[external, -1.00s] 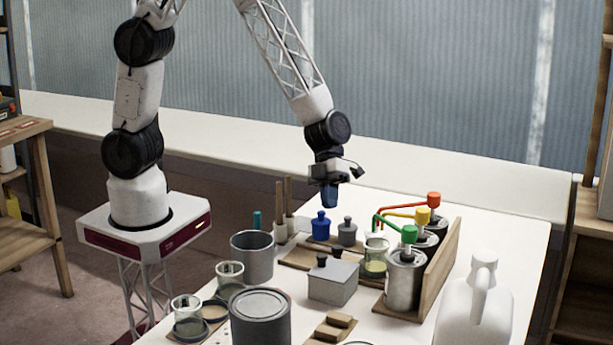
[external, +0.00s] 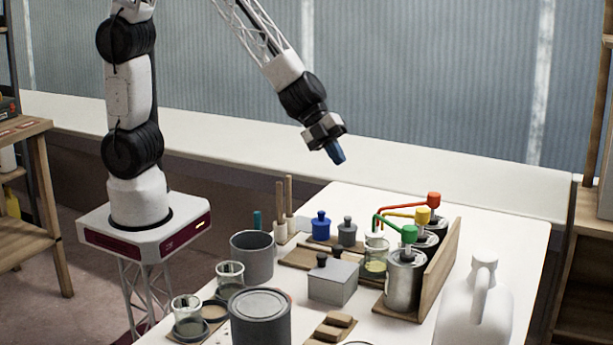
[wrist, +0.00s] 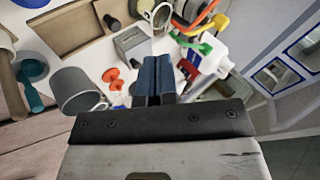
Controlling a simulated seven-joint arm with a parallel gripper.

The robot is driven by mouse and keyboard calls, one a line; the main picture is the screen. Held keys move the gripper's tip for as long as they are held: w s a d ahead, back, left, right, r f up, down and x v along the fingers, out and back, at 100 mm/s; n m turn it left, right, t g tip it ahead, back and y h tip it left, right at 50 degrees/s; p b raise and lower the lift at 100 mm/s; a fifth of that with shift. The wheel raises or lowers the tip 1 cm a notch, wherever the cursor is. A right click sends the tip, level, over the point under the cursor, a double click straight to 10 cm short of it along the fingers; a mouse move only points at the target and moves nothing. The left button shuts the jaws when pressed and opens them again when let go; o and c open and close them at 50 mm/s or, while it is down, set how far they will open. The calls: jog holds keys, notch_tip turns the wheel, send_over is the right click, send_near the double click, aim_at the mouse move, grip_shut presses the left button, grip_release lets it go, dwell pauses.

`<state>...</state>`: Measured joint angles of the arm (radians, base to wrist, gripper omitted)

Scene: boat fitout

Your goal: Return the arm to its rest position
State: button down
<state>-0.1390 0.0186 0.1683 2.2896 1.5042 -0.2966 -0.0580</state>
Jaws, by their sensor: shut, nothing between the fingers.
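My gripper (external: 337,154) is in the air above the back of the white table, clear of everything on it. Its blue fingers point down and to the right. In the wrist view the two blue fingers (wrist: 154,76) lie side by side, shut, with nothing held between them.
Below stand a blue weighted jar (external: 321,226), a grey one (external: 347,232), a grey box (external: 333,284), a grey mug (external: 252,256) and pump cans with green (external: 409,233), yellow and red tops. A white jug (external: 474,306) is at front right. The air around my gripper is free.

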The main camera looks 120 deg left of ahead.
jog(key=s+a+r+n+y, duration=0.3)
jog(key=s+r+n+y, duration=0.3)
jog(key=s+r+n, duration=0.45)
jog(key=s+d+r+n+g+h, duration=0.1)
jog(key=s+d+r+n+g, duration=0.1)
jog(key=s, duration=1)
jog(key=s+d+r+n+g+h, duration=0.2)
jog(key=s+d, duration=0.3)
jog(key=s, duration=0.8)
jog(key=shift+d+n+g+h, duration=0.15)
jog(key=shift+n+g+h, duration=0.15)
jog(key=shift+n+g, duration=0.45)
